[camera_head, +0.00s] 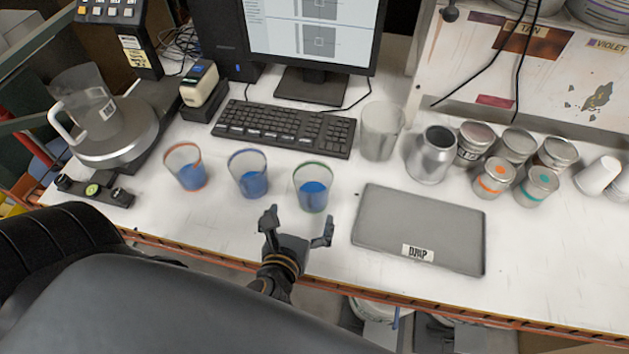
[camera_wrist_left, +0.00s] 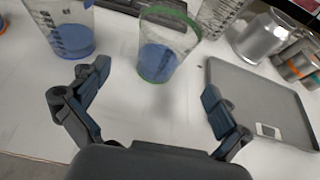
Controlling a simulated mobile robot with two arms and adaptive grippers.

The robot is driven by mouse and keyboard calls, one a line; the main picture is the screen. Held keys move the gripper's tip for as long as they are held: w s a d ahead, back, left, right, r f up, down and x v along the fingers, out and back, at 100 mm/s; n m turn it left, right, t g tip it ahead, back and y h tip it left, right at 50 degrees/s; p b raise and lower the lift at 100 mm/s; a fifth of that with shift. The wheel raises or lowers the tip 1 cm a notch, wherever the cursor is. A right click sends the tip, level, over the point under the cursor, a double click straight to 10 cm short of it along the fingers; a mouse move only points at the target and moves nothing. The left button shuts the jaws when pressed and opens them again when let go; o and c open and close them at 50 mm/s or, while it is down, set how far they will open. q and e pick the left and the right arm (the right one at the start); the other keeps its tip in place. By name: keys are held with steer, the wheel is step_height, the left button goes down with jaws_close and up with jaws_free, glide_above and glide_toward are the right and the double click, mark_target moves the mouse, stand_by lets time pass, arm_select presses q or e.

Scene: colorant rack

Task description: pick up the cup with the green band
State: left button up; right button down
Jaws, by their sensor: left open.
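The cup with the green band (camera_head: 313,188) stands upright on the white bench, clear-walled with blue liquid in its lower part. It also shows in the left wrist view (camera_wrist_left: 165,45), ahead of and between the fingers, apart from them. My left gripper (camera_head: 297,222) is open and empty, just in front of this cup at the bench's front edge. In the left wrist view its fingers (camera_wrist_left: 158,88) are spread wide. A cup with a blue band (camera_head: 248,174) and a cup with an orange band (camera_head: 187,168) stand to the left. My right gripper is not in view.
A grey flat case (camera_head: 420,228) lies right of the green-banded cup. Behind are a keyboard (camera_head: 284,127), a clear beaker (camera_head: 381,131) and a metal can (camera_head: 431,155). Several small tins stand farther right. A scale (camera_head: 117,140) with a jug is at the left.

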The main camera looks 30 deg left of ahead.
mark_target(309, 204)
arm_select(q)
steer(key=x, duration=0.4)
steer(key=shift+w+f+b, duration=0.15)
steer(key=shift+b, duration=0.2)
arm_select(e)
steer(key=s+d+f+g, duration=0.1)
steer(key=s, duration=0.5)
arm_select(q)
steer(key=w+f+b, duration=0.2)
steer(key=shift+w+a+f, duration=0.25)
steer(key=shift+w, duration=0.05)
steer(key=shift+b+x, duration=0.6)
steer(key=shift+x, duration=0.5)
steer(key=shift+w+f, duration=0.1)
steer(key=shift+w, duration=0.25)
steer(key=shift+c, duration=0.2)
steer(key=shift+s, duration=0.1)
steer(key=c, duration=1.3)
steer(key=shift+o, duration=0.2)
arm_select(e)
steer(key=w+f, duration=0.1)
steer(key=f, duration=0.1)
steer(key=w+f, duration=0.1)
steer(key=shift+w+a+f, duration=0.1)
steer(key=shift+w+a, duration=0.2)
